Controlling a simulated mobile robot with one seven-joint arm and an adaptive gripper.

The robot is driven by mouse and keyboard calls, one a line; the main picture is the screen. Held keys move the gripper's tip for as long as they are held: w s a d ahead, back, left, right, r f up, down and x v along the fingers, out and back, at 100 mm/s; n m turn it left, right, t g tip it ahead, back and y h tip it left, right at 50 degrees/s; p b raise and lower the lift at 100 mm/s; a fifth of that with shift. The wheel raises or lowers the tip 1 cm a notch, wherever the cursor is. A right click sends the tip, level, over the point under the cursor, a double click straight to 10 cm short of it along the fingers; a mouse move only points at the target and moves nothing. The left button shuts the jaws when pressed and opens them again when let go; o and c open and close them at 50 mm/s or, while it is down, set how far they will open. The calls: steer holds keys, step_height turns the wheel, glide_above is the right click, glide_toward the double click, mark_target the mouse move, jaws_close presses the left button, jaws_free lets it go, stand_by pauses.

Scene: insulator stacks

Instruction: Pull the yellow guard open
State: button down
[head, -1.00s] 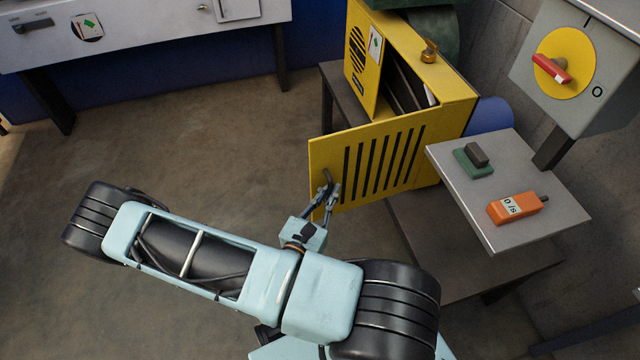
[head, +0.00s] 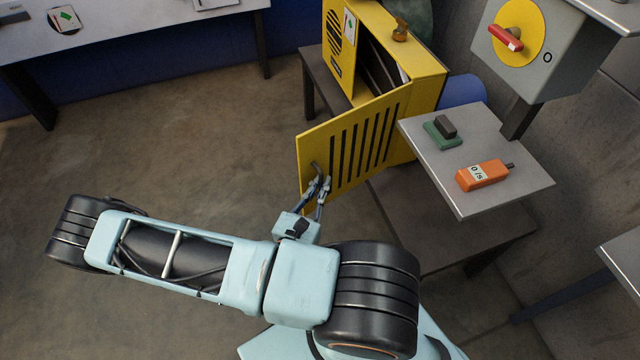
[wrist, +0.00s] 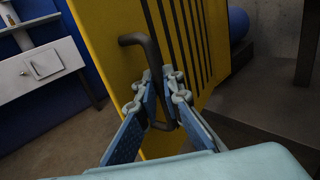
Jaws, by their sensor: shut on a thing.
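The yellow guard (head: 352,148) is a slotted panel standing ajar from the front of the yellow housing (head: 418,68), swung out to the left. Its dark bar handle (head: 316,168) is near the free edge. In the wrist view the handle (wrist: 139,42) stands out from the yellow panel (wrist: 110,22). My gripper (head: 319,186) is at the handle, and its fingers (wrist: 165,98) are shut around the handle's lower part. The lower end of the handle is partly hidden by the fingers.
A grey shelf (head: 480,190) right of the guard holds an orange tester (head: 482,176) and a green-based block (head: 442,132). A switch box (head: 560,60) with a red handle stands above it. A white bench (head: 165,35) is at the back left. The floor left of the guard is clear.

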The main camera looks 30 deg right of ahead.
steer(key=c, duration=2.3)
jaws_free()
steer(key=shift+f, duration=0.1)
steer(key=shift+c, duration=0.2)
steer(key=v, duration=1.2)
